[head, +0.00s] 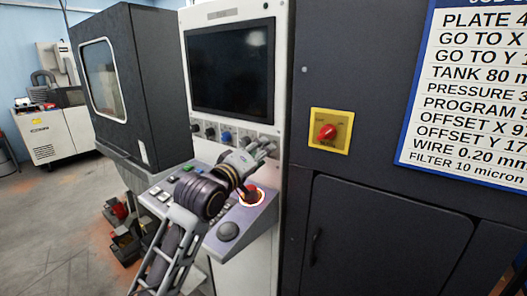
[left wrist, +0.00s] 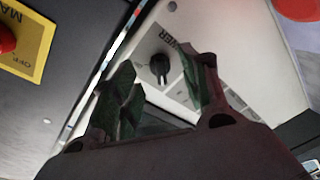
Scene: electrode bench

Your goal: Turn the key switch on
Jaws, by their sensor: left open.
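My left gripper (head: 266,150) is at the lower right of the machine's white control column, in front of its row of knobs and switches. In the left wrist view the left gripper (left wrist: 157,75) is open, with one dark finger on each side and nothing between them. A black switch with a key-like grip (left wrist: 160,66) sits on the pale panel, framed in the gap between the fingers. Lettering ending in "WER" is printed beside it. Whether the fingers touch it cannot be told. In the head view my gripper hides that part of the panel.
A red rotary switch on a yellow plate (head: 328,132) is on the dark cabinet to the right. Below my gripper, a sloped console (head: 215,245) carries buttons and a red emergency button (head: 251,195). A dark screen (head: 231,68) is above the knobs.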

